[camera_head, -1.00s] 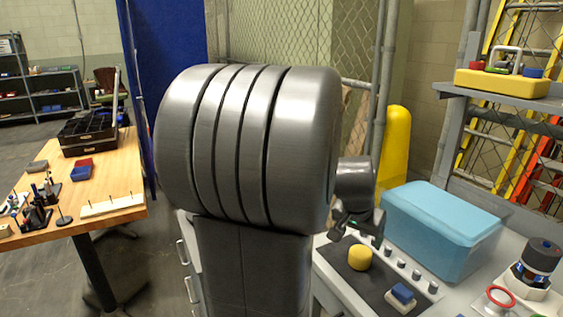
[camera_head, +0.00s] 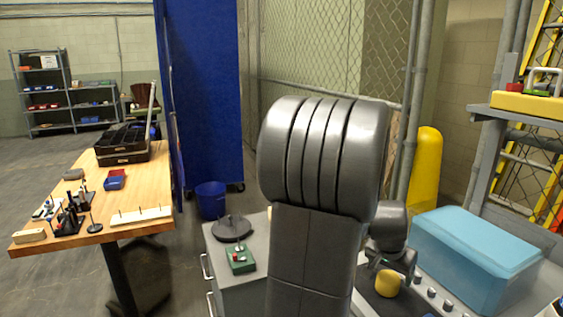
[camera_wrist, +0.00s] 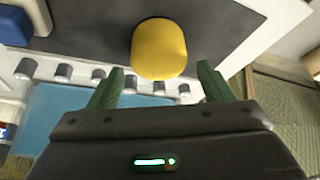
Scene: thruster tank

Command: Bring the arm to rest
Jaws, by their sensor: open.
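My gripper (camera_wrist: 158,88) is open, its two green fingers spread apart in the wrist view. A yellow rounded block (camera_wrist: 159,48) lies ahead of the fingertips on a dark mat (camera_wrist: 90,22), with nothing between the fingers. In the head view the yellow block (camera_head: 387,284) stands just below my gripper (camera_head: 385,268). My large grey arm link rises in the middle of the head view and hides part of the bench behind it.
A light-blue box (camera_head: 470,255) stands right of my gripper, with a row of grey knobs (camera_head: 432,292) along the mat. A green block (camera_head: 241,260) and a dark round base (camera_head: 232,228) sit on the grey cabinet. A wooden table (camera_head: 150,186) stands at left.

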